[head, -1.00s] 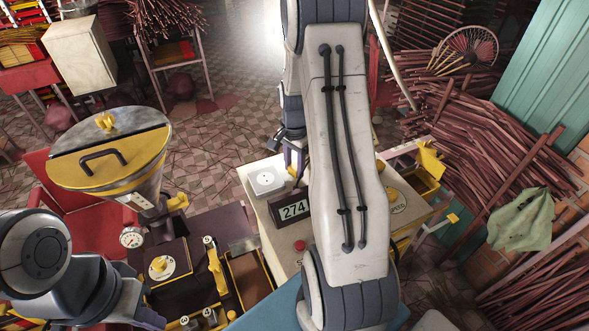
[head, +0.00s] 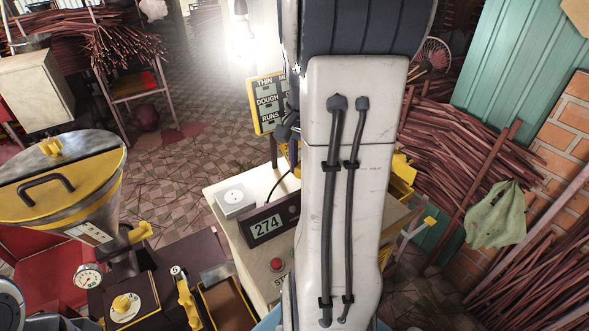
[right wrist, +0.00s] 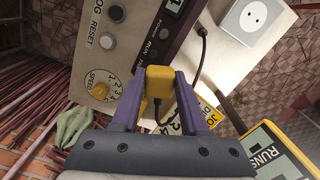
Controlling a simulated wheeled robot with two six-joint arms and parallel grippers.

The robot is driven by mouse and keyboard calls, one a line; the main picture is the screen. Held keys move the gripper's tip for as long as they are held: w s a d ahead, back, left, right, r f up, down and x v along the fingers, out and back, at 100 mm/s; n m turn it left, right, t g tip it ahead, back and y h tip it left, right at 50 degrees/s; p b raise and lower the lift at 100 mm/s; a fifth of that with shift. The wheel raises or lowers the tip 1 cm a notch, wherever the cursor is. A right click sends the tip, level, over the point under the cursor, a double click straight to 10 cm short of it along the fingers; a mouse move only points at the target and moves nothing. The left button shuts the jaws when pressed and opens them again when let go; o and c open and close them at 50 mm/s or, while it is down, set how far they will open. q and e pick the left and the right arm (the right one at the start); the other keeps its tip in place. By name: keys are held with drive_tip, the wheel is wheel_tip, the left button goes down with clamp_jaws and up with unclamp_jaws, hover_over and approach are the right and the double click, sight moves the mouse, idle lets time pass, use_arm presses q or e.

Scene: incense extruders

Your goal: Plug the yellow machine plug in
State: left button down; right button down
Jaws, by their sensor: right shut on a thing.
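The yellow plug (right wrist: 158,82) is between the purple fingers of my right gripper (right wrist: 157,88) in the right wrist view, with a dark cord hanging from it. The gripper is shut on it, above the floor by the control box. The white socket (head: 235,201) sits on top of the pale cabinet, left of the 274 display; it also shows in the right wrist view (right wrist: 247,17), apart from the plug. In the head view my right arm hides the plug. My left gripper is out of view; only part of that arm shows at the lower left.
The control box (head: 268,222) with a 274 display stands beside the socket. A yellow-framed sign (head: 268,103) stands behind the cabinet. The yellow-lidded machine (head: 62,185) is at left. Stick piles (head: 465,165) fill the right side.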

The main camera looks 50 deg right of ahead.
idle(0.3)
drive_tip(key=w+a+m+p, duration=0.2)
drive_tip(key=w+a+p, duration=0.15)
drive_tip(key=w, duration=0.45)
drive_tip(key=m+p, duration=0.2)
hover_over(231, 198)
drive_tip(key=f, duration=0.2)
drive_tip(key=shift+r+m+b, duration=0.25)
drive_tip(key=shift+m+b, duration=0.05)
drive_tip(key=shift+f, duration=0.1)
wheel_tip(231, 198, down, 6)
drive_tip(key=b, duration=0.5)
drive_tip(key=shift+r+p, duration=0.25)
drive_tip(key=shift+p, duration=0.2)
idle(1.2)
drive_tip(key=shift+f+b, duration=0.4)
drive_tip(key=shift+f, duration=0.25)
